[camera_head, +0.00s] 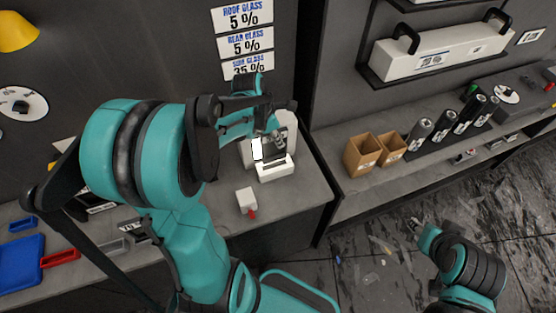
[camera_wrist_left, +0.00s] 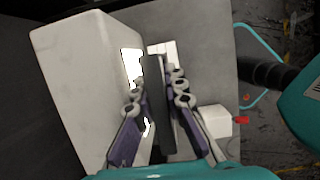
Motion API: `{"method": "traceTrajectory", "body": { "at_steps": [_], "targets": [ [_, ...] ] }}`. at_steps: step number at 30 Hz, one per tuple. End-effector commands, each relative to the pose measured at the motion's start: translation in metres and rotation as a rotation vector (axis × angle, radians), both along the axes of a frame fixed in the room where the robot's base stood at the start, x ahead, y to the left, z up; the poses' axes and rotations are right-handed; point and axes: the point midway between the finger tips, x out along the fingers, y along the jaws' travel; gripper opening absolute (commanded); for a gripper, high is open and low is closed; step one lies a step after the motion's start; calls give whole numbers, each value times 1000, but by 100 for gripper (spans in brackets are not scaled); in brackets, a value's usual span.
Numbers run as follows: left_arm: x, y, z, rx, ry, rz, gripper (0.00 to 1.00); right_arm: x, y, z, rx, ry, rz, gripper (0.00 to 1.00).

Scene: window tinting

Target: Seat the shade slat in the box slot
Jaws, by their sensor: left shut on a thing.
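The shade slat (camera_wrist_left: 154,95) is a thin dark grey strip, seen nearly edge-on between my left fingers in the left wrist view. My left gripper (camera_wrist_left: 158,100) is shut on it. In the head view the left gripper (camera_head: 272,140) is just behind the small white slotted box (camera_head: 276,169), which has a dark slot along its top. A white piece that looks like this box shows beyond the slat's far end in the wrist view (camera_wrist_left: 164,50). Whether the slat touches it, I cannot tell. My right gripper (camera_head: 414,226) hangs over the floor, away from the bench; its fingers are too small to read.
A tall white block (camera_head: 288,125) stands close beside the left gripper. A bright white panel (camera_head: 257,149) is at the other side. A small white block with a red tip (camera_head: 246,200) lies in front on the grey bench (camera_head: 303,196). Cardboard boxes (camera_head: 362,154) stand on the right bench.

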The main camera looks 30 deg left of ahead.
Motion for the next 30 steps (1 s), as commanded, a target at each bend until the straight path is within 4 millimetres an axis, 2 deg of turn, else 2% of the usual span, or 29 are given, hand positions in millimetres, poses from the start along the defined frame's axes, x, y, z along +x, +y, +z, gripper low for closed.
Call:
{"method": "traceTrajectory", "body": {
  "at_steps": [1,4,11,18,30],
  "targets": [
    [0,0,-16,0,0,0,0,0,0,-13,0,0,0,40],
    [0,0,-26,0,0,0,0,0,0,-21,0,0,0,40],
    [0,0,-37,0,0,0,0,0,0,-29,0,0,0,40],
    [-1,0,-74,0,0,0,0,0,0,-58,0,0,0,40],
    [-1,0,-77,0,0,0,0,0,0,-60,0,0,0,40]
  ]
}}
